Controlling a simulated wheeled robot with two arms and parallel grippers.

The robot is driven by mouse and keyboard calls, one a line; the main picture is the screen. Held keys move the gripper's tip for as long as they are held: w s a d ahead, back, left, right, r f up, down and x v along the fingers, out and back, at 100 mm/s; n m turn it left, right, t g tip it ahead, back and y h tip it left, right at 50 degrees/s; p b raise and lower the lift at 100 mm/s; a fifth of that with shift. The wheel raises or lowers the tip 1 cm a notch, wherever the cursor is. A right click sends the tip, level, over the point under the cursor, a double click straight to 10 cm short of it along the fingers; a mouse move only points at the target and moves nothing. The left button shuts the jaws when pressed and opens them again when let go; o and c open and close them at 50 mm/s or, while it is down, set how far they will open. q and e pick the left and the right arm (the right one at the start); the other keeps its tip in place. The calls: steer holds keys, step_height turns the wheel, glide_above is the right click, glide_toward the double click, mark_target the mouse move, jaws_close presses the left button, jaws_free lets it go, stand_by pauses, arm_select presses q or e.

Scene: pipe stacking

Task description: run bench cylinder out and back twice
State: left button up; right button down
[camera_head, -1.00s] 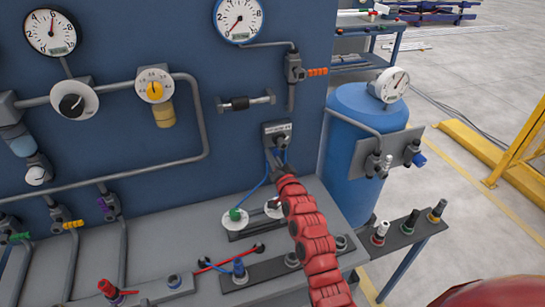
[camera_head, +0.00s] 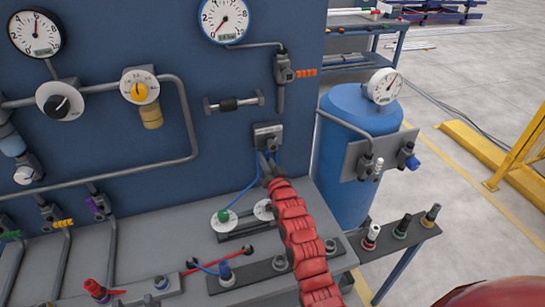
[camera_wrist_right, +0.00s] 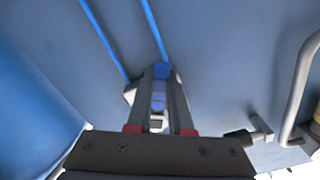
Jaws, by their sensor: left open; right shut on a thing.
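My right arm reaches up the middle of the head view. My right gripper (camera_head: 267,157) is at a small grey valve block (camera_head: 267,132) on the blue panel. In the right wrist view, my right gripper (camera_wrist_right: 158,105) is shut on a narrow blue-and-white piece (camera_wrist_right: 158,92), likely the valve's lever. I cannot tell which is the bench cylinder. My left gripper is not in view.
Gauges (camera_head: 36,33) and pipes cover the panel at left. A blue tank (camera_head: 350,145) stands right of the panel, close to the arm. A side shelf (camera_head: 385,245) carries several coloured fittings. Open floor lies at far right, beside a yellow rail (camera_head: 515,165).

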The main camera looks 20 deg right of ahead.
steer(key=shift+d+r+n+b, duration=0.1)
steer(key=shift+d+n+b, duration=1.05)
steer(key=shift+n, duration=1.05)
steer(key=shift+d+r+n+b, duration=0.15)
steer(key=shift+d+n+b, duration=0.6)
steer(key=shift+n+b, duration=1.1)
steer(key=shift+d+r+n+b, duration=0.1)
steer(key=shift+d+n+b, duration=0.9)
steer(key=shift+n, duration=1.55)
steer(key=c, duration=0.8)
jaws_free()
